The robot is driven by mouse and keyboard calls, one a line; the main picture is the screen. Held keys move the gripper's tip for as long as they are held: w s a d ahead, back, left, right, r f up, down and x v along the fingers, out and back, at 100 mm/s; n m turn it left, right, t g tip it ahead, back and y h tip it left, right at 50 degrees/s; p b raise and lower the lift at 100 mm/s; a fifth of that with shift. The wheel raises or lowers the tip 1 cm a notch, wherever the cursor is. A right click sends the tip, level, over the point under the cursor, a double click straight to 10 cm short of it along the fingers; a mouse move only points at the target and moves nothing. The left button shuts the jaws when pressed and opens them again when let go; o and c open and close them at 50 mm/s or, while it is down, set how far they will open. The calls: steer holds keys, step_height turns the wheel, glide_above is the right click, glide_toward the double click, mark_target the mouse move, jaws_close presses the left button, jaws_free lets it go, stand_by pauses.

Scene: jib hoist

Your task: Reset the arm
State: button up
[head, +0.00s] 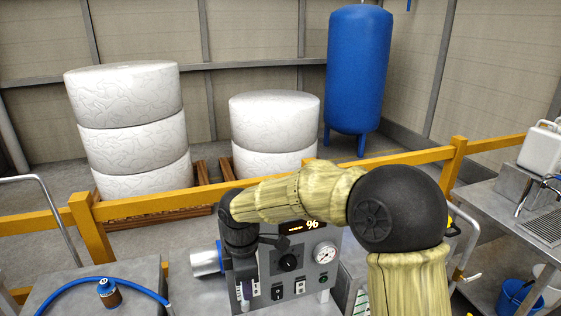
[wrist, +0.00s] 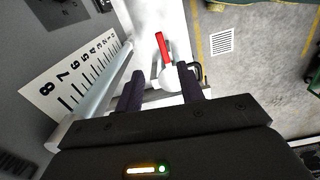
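My arm reaches forward in the head view, its black wrist bent downward in front of a grey control box (head: 290,262). My gripper (wrist: 160,78) shows two dark fingers set apart in the wrist view. A red lever (wrist: 162,46) with a white rounded base (wrist: 169,77) lies in line with the gap between them. The white base looks closer to the right finger; I cannot tell whether it touches. In the head view the fingertips are not clear.
A numbered scale (wrist: 72,75) lies left of the fingers. The box carries a gauge (head: 324,252) and a black knob (head: 289,262). A yellow rail (head: 150,204) runs behind, with stacked white rolls (head: 128,95) and a blue tank (head: 358,70) beyond. A grey bench (head: 490,225) stands right.

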steer(key=s+d+f+m+t, duration=0.1)
steer(key=s+d+m, duration=0.4)
steer(key=d+m, duration=0.5)
steer(key=s+d+f+m+t, duration=0.1)
steer(key=s+d+f+m, duration=0.1)
steer(key=s+d+m, duration=0.4)
steer(key=d+m, duration=0.5)
steer(key=d, duration=0.4)
steer(key=shift+d+f, duration=0.3)
steer(key=shift+d, duration=0.05)
steer(key=shift+w, duration=0.15)
steer(key=shift+d, duration=0.25)
